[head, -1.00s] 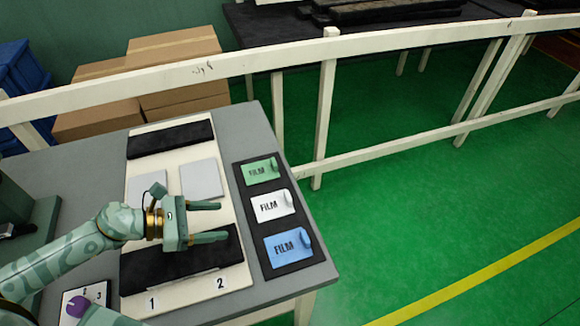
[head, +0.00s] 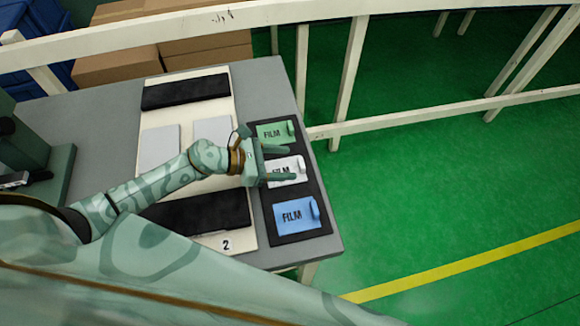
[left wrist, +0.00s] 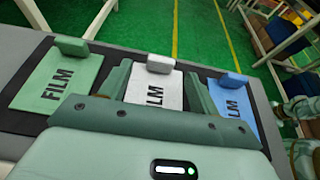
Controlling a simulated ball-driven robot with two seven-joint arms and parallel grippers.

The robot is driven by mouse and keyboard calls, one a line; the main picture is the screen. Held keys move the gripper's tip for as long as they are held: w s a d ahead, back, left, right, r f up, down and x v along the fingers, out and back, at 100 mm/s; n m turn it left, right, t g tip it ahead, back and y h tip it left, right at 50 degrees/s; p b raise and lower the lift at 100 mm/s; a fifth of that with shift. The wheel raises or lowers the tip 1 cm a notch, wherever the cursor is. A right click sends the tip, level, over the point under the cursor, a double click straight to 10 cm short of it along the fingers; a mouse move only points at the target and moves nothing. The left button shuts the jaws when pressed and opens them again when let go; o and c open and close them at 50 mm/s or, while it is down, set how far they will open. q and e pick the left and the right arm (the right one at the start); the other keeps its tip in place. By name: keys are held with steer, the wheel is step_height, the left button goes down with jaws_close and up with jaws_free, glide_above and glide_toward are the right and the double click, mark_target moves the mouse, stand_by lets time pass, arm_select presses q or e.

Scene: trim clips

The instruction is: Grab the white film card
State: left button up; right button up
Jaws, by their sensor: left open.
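The white film card (head: 288,168) lies on a black tray (head: 301,236) between the green film card (head: 275,133) and the blue film card (head: 296,214). My left gripper (head: 292,163) is open, with its fingers reaching over the white card, one along each side of it. In the left wrist view the white card (left wrist: 155,88) shows between the two fingers, with its raised tab (left wrist: 160,64) at the far end. The gripper hides part of its lettering. I cannot tell whether the fingers touch the card. My right gripper is not in view.
The grey table (head: 262,85) carries a cream board (head: 213,128) with black strips and grey plates, left of the tray. A white railing (head: 345,85) runs behind the table. Green floor lies to the right.

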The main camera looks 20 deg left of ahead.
mark_target(299, 163)
arm_select(q)
steer(key=x, duration=0.4)
steer(key=shift+w+d, duration=0.1)
steer(key=shift+d, duration=0.15)
steer(key=shift+a, duration=0.1)
steer(key=c, duration=1.1)
steer(key=shift+o, duration=0.2)
steer(key=shift+r, duration=0.1)
